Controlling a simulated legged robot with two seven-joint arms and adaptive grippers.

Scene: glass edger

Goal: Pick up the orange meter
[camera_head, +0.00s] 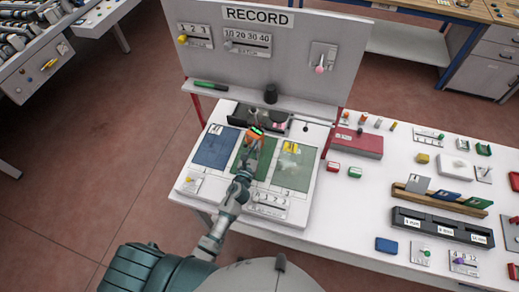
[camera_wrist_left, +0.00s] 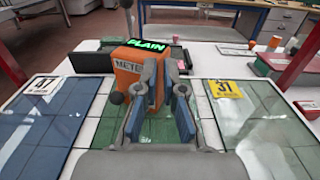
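The orange meter (camera_wrist_left: 127,72) has a lit green display reading "PLAIN" and black knobs at its left. In the left wrist view it stands out ahead, slightly tilted. My left gripper (camera_wrist_left: 161,75) has its two blue-padded fingers on either side of the meter's right part, and orange shows between them. The left finger covers part of the "METER" lettering. In the head view the meter (camera_head: 254,133) is at the tip of my left gripper (camera_head: 250,148), above the back of the green pane. Whether its base touches anything is hidden. My right gripper is not in view.
A blue pane (camera_head: 216,147) lies left and a pale green pane (camera_head: 294,167) right on the white board. A black box (camera_head: 272,119) stands behind the meter, below the RECORD panel (camera_head: 270,45). A red box (camera_head: 357,141) and racks (camera_head: 441,228) stand right.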

